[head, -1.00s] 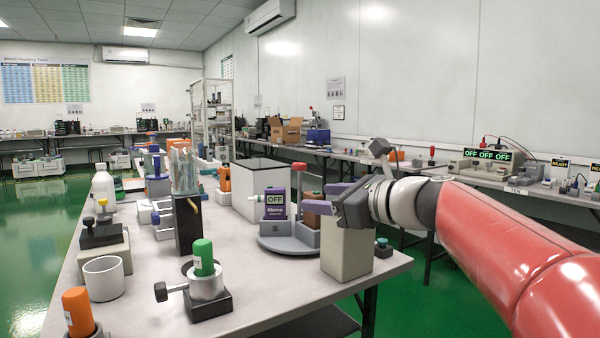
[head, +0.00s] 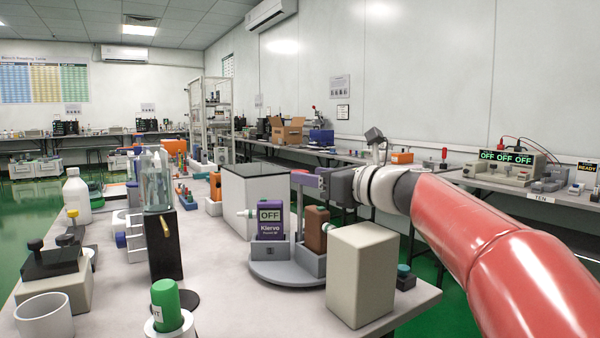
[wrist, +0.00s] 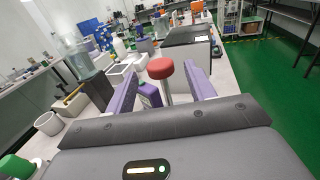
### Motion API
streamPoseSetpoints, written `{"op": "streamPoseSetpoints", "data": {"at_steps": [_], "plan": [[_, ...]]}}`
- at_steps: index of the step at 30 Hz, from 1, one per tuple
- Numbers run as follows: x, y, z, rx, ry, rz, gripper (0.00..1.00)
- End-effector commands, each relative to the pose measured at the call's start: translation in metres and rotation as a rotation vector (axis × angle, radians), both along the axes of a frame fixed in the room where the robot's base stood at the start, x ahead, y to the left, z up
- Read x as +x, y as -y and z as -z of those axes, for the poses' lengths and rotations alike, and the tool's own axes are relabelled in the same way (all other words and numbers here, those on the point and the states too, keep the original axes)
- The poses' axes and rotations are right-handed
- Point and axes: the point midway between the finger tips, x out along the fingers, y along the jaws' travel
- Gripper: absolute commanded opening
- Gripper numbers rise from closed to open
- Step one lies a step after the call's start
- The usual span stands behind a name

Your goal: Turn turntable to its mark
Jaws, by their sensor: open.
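The grey round turntable (head: 287,272) stands on the bench, left of a beige block. A grey post with a red knob (head: 299,166) rises behind the purple tester. My gripper (head: 306,181) is open, with its purple fingers level with the post just below the knob. In the wrist view, the red knob (wrist: 160,68) and its post stand between the two spread fingers, with gaps on both sides. I cannot make out the turntable's mark.
The beige block (head: 361,275) stands close in front of the turntable, under my arm. A clear vessel on a dark stand (head: 166,245) and a green-capped bottle (head: 170,305) are to the left.

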Motion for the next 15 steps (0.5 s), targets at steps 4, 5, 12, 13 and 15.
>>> {"op": "streamPoseSetpoints", "data": {"at_steps": [4,5,12,13,15], "plan": [[0.016,-0.019,0.0,-0.001,-0.001,-0.002,0.54],[0.018,-0.022,0.0,-0.001,-0.001,-0.003,0.54],[0.028,-0.033,0.0,-0.001,0.001,0.0,0.54],[0.028,-0.033,0.0,-0.001,0.001,0.0,0.54],[0.028,-0.033,0.0,-0.001,0.001,0.0,0.54]]}}
